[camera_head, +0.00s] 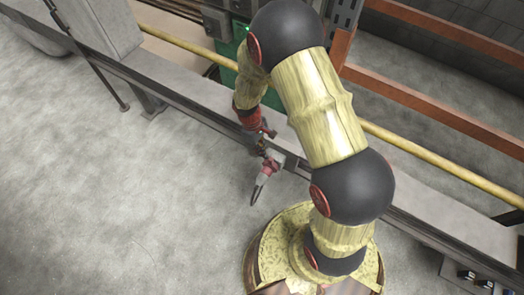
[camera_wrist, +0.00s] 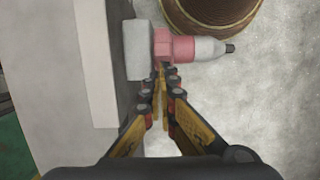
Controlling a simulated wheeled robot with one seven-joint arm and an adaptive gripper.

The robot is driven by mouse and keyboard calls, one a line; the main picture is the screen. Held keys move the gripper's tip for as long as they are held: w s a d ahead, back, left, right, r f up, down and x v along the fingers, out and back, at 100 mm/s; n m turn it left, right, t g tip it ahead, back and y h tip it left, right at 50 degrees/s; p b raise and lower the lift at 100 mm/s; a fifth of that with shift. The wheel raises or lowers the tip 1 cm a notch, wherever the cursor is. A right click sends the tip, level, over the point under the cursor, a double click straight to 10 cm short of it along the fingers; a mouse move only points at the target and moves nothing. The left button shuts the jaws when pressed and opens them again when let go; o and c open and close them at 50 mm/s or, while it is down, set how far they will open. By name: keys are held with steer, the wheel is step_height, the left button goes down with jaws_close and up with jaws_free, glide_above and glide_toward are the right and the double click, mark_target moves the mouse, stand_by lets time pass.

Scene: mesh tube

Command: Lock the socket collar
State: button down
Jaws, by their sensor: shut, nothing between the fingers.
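The socket collar (camera_wrist: 164,44) is a pinkish-red ring between a light grey socket block (camera_wrist: 139,50) and a grey plug (camera_wrist: 194,48). The plug tapers to a dark tip on the right. In the head view the red collar (camera_head: 273,157) and the plug (camera_head: 265,172) stick out from the long grey beam, with a dark end pointing down-left. My gripper (camera_wrist: 161,70) is shut and empty, its yellow and dark fingers together just below the collar in the wrist view. I cannot tell whether the fingertips touch it. In the head view my gripper (camera_head: 264,137) is partly hidden and small.
A long grey beam (camera_head: 190,88) runs diagonally, with a yellow pipe (camera_head: 395,145) behind it. Orange rails (camera_head: 420,102) stand behind at right. A grey box (camera_head: 95,25) sits at upper left. The concrete floor (camera_head: 110,200) in front is clear.

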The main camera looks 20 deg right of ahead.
mark_target(271, 157)
steer(key=shift+s+d+r, duration=0.15)
steer(key=shift+s+d+r+t+y+p, duration=0.15)
steer(key=shift+s+d+t+y+p, duration=0.1)
steer(key=shift+t+y+p, duration=0.25)
steer(key=shift+s+d+r+p, duration=0.2)
steer(key=shift+s+d+p, duration=0.25)
steer(key=shift+p, duration=0.3)
steer(key=shift+s+d+r+p, duration=0.2)
steer(key=shift+s+p, duration=0.35)
steer(key=shift+p, duration=0.15)
steer(key=shift+s+d+f+p, duration=0.1)
steer(key=shift+s+d+p, duration=0.45)
steer(key=shift+s, duration=0.2)
steer(key=shift+s+d+f+p, duration=0.3)
steer(key=shift+s+d, duration=0.3)
steer(key=shift+s, duration=0.2)
steer(key=shift+a, duration=0.1)
